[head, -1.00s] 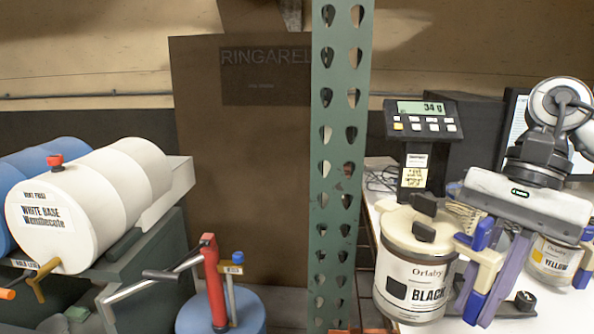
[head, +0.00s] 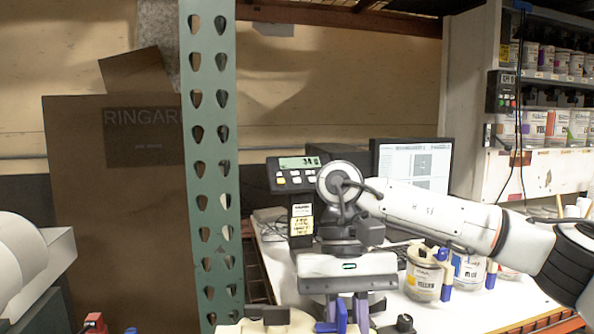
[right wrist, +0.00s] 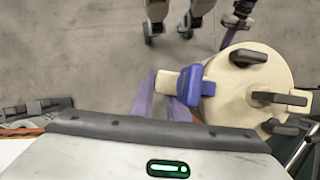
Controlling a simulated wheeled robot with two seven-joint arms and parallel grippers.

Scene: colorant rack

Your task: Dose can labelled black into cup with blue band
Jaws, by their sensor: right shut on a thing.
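The can taken as black shows in the right wrist view as a round cream lid (right wrist: 247,112) with dark knobs and a blue-tipped side handle (right wrist: 197,86). Only the top of this lid (head: 240,326) shows at the bottom edge of the head view; its label is hidden. My right gripper (right wrist: 172,106) is shut on the side handle, with the can beside its fingers over grey floor. The same gripper (head: 348,312) hangs low in the head view. I cannot make out a cup with a blue band.
A scale display (head: 298,163) stands behind my right arm, with a monitor (head: 412,165) beside it. A yellow-labelled can (head: 424,280) and other cans stand on the white table (head: 465,310). A green post (head: 209,165) rises at left. A can shelf (head: 540,75) is at right.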

